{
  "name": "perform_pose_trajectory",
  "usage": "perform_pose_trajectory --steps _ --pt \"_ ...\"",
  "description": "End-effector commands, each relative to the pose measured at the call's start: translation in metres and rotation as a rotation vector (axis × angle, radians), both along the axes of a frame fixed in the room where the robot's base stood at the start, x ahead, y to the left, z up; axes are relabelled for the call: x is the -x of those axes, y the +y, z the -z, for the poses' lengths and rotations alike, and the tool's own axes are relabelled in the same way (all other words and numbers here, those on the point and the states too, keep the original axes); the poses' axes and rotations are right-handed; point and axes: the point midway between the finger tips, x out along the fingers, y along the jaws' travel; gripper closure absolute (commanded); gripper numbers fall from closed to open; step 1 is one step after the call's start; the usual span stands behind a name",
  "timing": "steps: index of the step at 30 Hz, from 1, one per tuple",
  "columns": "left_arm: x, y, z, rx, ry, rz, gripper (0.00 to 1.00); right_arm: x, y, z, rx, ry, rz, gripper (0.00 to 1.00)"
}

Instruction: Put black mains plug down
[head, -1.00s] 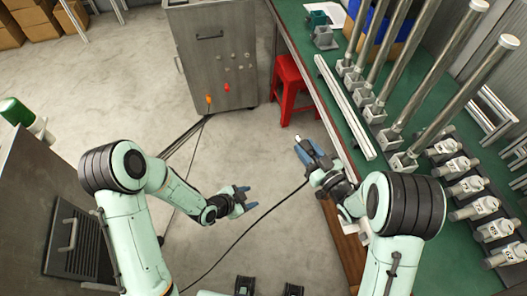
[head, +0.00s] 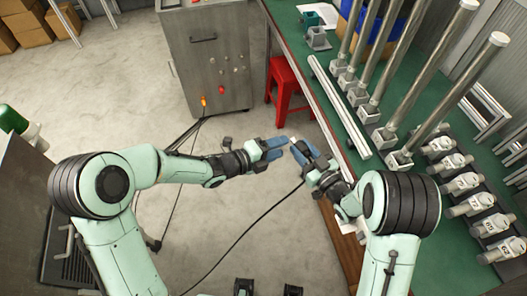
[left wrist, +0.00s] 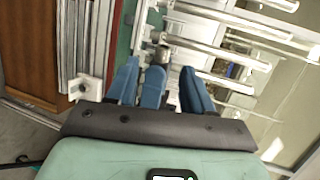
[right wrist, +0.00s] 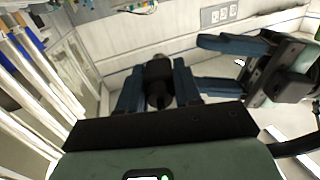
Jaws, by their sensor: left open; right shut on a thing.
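My right gripper (head: 298,150) is shut on the black mains plug, above the floor beside the green bench. The plug (right wrist: 158,76) shows as a dark body between the blue fingers in the right wrist view; in the head view the fingers mostly hide it. A black cable (head: 240,236) runs from that gripper down to the lower left. My left gripper (head: 275,149) is open, pointing right, with its fingertips close to the right gripper's. Its blue fingers also show in the right wrist view (right wrist: 232,65). Whether they touch the plug I cannot tell.
The green bench (head: 335,135) carries upright metal posts (head: 398,85) and a row of grey labelled devices (head: 463,183). A red stool (head: 290,82) and a grey metal cabinet (head: 212,60) stand behind the grippers. The wall has sockets (right wrist: 218,15). The floor (head: 110,100) at the left is clear.

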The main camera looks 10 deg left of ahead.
Motion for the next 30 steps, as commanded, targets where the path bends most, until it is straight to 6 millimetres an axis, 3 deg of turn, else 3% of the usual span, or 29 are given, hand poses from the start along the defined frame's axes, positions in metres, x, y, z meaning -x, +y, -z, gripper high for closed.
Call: perform_pose_trajectory --steps 9,22,23,26,27,28,29,30 --pt "-0.031 -0.036 0.014 0.000 0.003 -0.001 0.49 0.000 0.000 0.000 -0.001 -0.001 0.000 1.00" --pt "-0.037 -0.043 0.016 0.000 0.002 -0.001 0.49 0.000 0.000 0.000 -0.001 -0.001 0.000 1.00" --pt "-0.037 -0.043 0.016 0.000 0.002 -0.001 0.55 0.000 0.000 0.000 -0.001 -0.001 0.000 1.00" --pt "-0.037 -0.042 0.016 0.000 0.003 -0.002 0.88 0.000 0.000 0.000 -0.001 -0.001 0.000 1.00" --pt "-0.036 -0.042 0.016 -0.001 0.003 -0.002 0.88 0.000 0.000 -0.001 -0.001 -0.002 0.000 1.00" --pt "-0.037 -0.042 0.016 -0.001 0.004 -0.002 0.88 0.000 0.000 -0.001 -0.001 -0.002 0.000 1.00" --pt "-0.036 -0.042 0.016 -0.001 0.004 -0.002 0.49 0.000 0.000 -0.001 -0.001 -0.002 0.000 1.00" --pt "-0.036 -0.042 0.016 -0.001 0.004 -0.002 0.49 0.000 0.000 -0.001 -0.001 -0.002 0.000 1.00"
